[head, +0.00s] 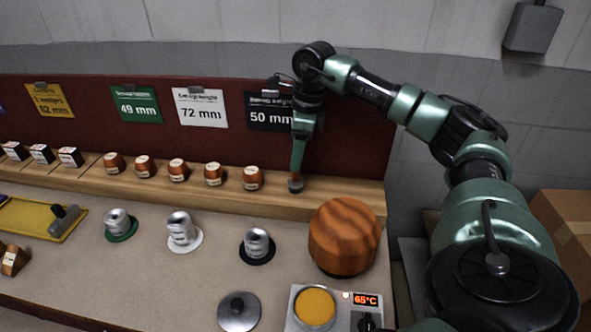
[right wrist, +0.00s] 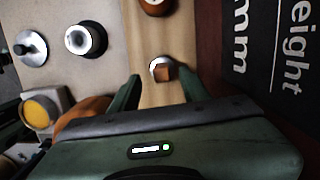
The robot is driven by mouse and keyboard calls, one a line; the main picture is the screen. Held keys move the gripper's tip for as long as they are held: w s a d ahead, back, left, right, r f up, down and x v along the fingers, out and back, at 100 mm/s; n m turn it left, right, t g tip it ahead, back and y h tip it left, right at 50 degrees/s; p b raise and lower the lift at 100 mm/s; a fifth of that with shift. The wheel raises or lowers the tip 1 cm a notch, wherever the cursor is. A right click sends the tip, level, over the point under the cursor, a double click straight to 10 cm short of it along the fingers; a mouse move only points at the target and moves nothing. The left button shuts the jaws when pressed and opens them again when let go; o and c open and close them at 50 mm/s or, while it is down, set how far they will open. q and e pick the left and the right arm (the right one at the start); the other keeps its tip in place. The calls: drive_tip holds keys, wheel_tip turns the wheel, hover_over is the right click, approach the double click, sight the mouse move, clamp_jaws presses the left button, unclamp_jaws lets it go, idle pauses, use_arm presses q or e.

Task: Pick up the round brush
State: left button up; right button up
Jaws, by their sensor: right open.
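A small round brush (head: 296,185) with a brown wooden top and a greyish lower part stands on the wooden ledge, at its right end. My right gripper (head: 298,168) points down just above it in the head view. In the right wrist view the brush (right wrist: 162,69) shows between and just beyond the two open fingers of my right gripper (right wrist: 160,88). Whether the fingers reach down around it is hard to tell. My left gripper is not in view.
The wooden ledge (head: 330,197) also carries several small brown blocks to the left. A large wooden hat block (head: 344,236) stands in front of the ledge. A heater (head: 367,300) reading 65°C and metal knobs on discs stand nearer. The red back panel (head: 352,140) rises behind.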

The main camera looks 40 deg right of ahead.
sight(296, 177)
wheel_tip(296, 177, down, 4)
drive_tip(key=b, duration=0.3)
drive_tip(key=shift+w+f+b, duration=0.1)
drive_tip(key=shift+f+b, duration=0.05)
drive_tip(key=shift+b, duration=0.25)
drive_tip(key=shift+w+f+b, duration=0.15)
drive_tip(key=shift+f+b, duration=0.15)
drive_tip(key=shift+f, duration=0.15)
drive_tip(key=shift+r, duration=0.1)
clamp_jaws()
